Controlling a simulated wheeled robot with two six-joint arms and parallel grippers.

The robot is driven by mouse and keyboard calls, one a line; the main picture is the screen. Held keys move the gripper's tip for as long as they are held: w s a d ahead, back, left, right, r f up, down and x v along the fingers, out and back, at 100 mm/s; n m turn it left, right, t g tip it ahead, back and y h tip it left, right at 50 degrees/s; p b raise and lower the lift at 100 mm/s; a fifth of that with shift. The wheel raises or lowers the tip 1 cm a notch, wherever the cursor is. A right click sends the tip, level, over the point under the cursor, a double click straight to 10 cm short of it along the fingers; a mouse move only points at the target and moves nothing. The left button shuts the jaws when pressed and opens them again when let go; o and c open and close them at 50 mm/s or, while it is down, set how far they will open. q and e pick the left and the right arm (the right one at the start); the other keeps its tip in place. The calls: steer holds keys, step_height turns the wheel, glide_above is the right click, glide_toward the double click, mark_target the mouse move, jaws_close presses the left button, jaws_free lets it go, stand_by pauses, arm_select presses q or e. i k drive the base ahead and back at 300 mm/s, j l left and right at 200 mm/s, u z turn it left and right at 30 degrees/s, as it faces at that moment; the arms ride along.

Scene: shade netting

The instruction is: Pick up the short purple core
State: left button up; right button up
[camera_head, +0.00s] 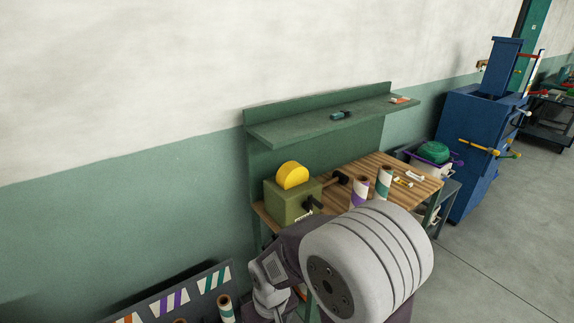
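A purple-and-white striped core (360,191) with a brown rim stands upright on the wooden bench top (413,190). Its lower end is hidden behind a large pale grey rounded body in the foreground, so I cannot tell its full length. A green-and-white striped core (384,181) stands upright close to its right. Neither of my grippers can be made out in this view, and nothing is seen holding the purple core.
A green box with a yellow disc (292,176) stands left of the cores. A green shelf (330,124) runs above. A dark rack (195,293) with orange, purple and green striped labels is low left, beside another green-striped core (226,310). A blue cabinet (468,150) stands right.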

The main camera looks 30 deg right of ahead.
mark_target(358, 199)
steer(key=z, duration=1.8)
